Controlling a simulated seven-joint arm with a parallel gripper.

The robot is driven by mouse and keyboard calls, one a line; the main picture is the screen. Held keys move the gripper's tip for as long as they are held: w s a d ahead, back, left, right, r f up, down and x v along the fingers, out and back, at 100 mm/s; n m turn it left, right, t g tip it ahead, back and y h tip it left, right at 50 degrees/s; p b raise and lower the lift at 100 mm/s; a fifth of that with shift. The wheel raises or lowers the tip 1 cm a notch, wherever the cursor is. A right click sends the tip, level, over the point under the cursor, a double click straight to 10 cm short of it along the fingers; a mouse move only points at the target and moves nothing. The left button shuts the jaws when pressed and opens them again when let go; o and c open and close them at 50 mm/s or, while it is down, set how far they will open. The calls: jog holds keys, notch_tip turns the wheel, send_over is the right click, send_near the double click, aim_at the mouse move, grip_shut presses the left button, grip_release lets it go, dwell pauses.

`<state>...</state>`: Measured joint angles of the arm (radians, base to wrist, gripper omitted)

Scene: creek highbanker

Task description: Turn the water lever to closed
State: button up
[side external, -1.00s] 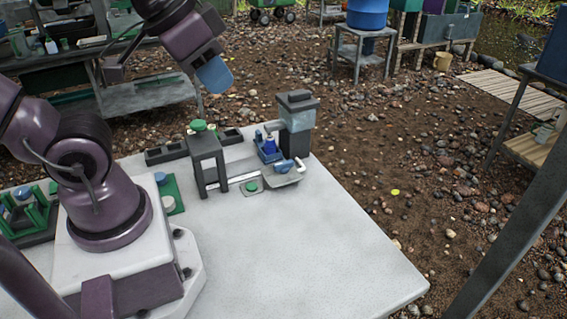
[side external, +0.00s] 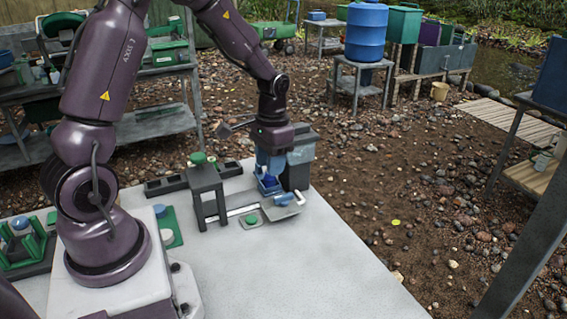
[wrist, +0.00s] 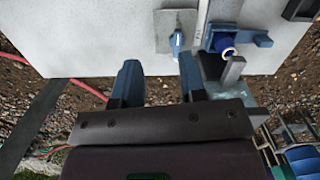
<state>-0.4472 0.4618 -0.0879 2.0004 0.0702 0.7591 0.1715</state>
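A small blue handle (side external: 284,199) sits on a grey plate (side external: 291,209) near the right edge of the white table; it looks like the water lever. In the wrist view the blue handle (wrist: 177,42) stands on its plate beyond the right fingertip. Beside it is a blue bracket with a round blue part (wrist: 223,42). My gripper (side external: 270,176) points down over the blue bracket, in front of the grey box tower. In the wrist view my gripper (wrist: 157,77) has its two blue fingers apart, with nothing between them. Contact with the bracket cannot be told.
The grey tower (side external: 300,165) stands close behind my gripper. A dark grey stand with a green top (side external: 204,182) is to its left, and a green button (side external: 251,220) is in front. The table's front right area (side external: 300,270) is clear.

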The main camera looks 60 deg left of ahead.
send_over(283, 195)
jog(key=s, duration=0.2)
jog(key=shift+m, duration=0.3)
jog(key=f, duration=0.4)
jog(key=shift+d, duration=0.4)
jog(key=shift+w+a+r+m+t, duration=0.15)
jog(key=shift+w, duration=0.35)
jog(key=shift+w+a+r+m+t, duration=0.1)
jog(key=shift+w+a+m+t, duration=0.05)
jog(key=shift+w, duration=0.4)
jog(key=shift+f, duration=4.45)
jog(key=c, duration=0.4)
jog(key=shift+c, duration=0.2)
